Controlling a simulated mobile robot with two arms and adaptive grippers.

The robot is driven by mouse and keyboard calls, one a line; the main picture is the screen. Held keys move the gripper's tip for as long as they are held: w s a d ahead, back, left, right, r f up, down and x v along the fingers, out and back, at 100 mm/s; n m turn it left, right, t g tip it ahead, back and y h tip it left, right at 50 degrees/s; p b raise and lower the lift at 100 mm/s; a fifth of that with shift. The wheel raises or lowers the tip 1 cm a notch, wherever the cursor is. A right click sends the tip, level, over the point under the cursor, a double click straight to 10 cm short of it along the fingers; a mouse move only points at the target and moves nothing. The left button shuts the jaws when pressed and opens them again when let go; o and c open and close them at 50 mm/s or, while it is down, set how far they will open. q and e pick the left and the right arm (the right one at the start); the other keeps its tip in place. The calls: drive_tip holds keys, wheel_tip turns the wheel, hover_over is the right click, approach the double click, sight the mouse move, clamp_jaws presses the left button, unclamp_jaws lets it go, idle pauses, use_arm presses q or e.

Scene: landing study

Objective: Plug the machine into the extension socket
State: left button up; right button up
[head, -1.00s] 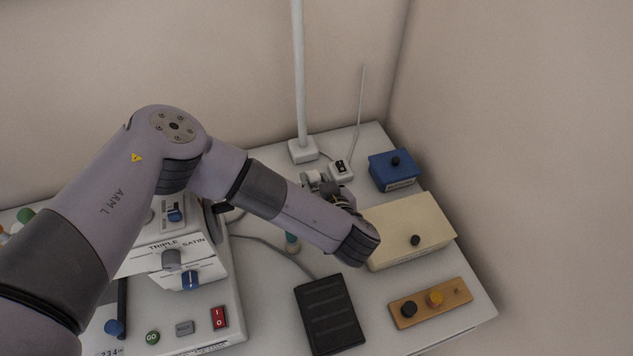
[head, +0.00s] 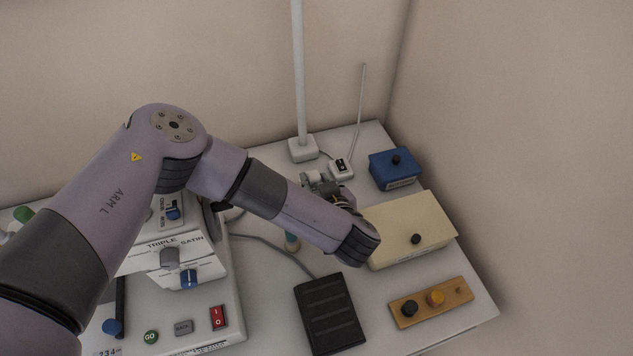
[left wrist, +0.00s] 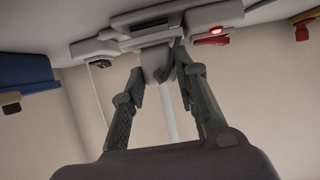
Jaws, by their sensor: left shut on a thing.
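The sewing machine (head: 175,257), white with dials and a red I/O switch, stands at the left of the table, partly behind my left arm. My left gripper (left wrist: 158,62) is shut on a small grey piece, apparently the plug (left wrist: 157,70). The plug is up against or very close to a pale block with a dark strip (left wrist: 150,24), probably the extension socket; I cannot tell whether it is seated. A red light glows on a neighbouring part. In the head view my arm hides most of the gripper (head: 322,187) and the socket. My right gripper is out of view.
Behind the gripper stand a white pole base (head: 303,151) and a small switch box (head: 341,169). To the right are a blue box (head: 394,170), a cream box (head: 412,230) and a wooden block with knobs (head: 431,302). A black pedal (head: 329,313) lies in front.

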use_arm(q)
drive_tip(key=o, duration=1.2)
drive_tip(key=v, duration=1.2)
